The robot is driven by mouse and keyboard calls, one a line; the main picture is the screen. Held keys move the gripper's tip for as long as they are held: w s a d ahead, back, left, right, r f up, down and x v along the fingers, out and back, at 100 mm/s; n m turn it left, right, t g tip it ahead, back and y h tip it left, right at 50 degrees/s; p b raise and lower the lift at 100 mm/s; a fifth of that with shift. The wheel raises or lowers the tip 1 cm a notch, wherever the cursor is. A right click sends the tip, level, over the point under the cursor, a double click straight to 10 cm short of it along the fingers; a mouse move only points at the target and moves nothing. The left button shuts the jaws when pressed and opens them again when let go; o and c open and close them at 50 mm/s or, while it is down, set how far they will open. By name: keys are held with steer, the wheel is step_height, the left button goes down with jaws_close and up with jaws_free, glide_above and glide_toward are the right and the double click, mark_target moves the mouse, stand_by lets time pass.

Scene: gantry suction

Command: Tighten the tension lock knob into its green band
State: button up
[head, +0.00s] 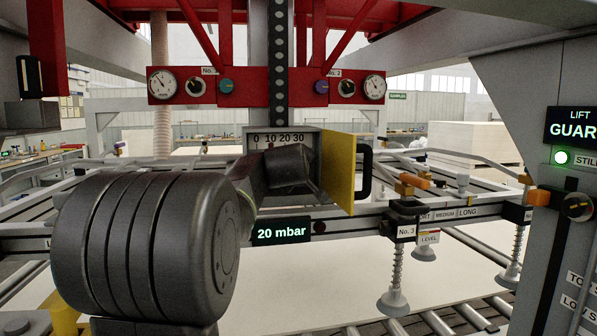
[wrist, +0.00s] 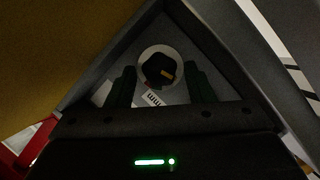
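A black knob (wrist: 158,68) with a yellow-orange mark sits on a pale round disc inside a dark recess, in the wrist view. Its label and any green band cannot be made out. My gripper (wrist: 161,72) is open, its two dark green fingers on either side of the knob with gaps between. In the head view my gripper (head: 290,168) reaches into a grey housing (head: 250,135) marked 0 10 20 30, and it hides the knob there.
A yellow door (head: 339,170) with a black handle (head: 366,172) stands open at the housing's right. A 20 mbar display (head: 282,231) is below. Suction cups (head: 393,300) hang at the right over a pale sheet (head: 300,285). A red gauge panel (head: 265,88) is above.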

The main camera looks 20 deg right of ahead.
steer(key=c, duration=0.7)
steer(key=shift+r+p, duration=0.25)
steer(key=shift+p, duration=0.45)
steer(key=shift+d+r+m+y+p, duration=0.2)
steer(key=shift+m+y+p, duration=0.3)
steer(key=shift+p, duration=0.7)
steer(key=shift+f+m+y+p, duration=0.2)
steer(key=shift+m+y, duration=0.1)
steer(key=shift+m, duration=0.3)
steer(key=shift+f+m+y+p, duration=0.15)
steer(key=shift+m+y, duration=0.15)
steer(key=shift+m, duration=0.3)
steer(key=o, duration=1)
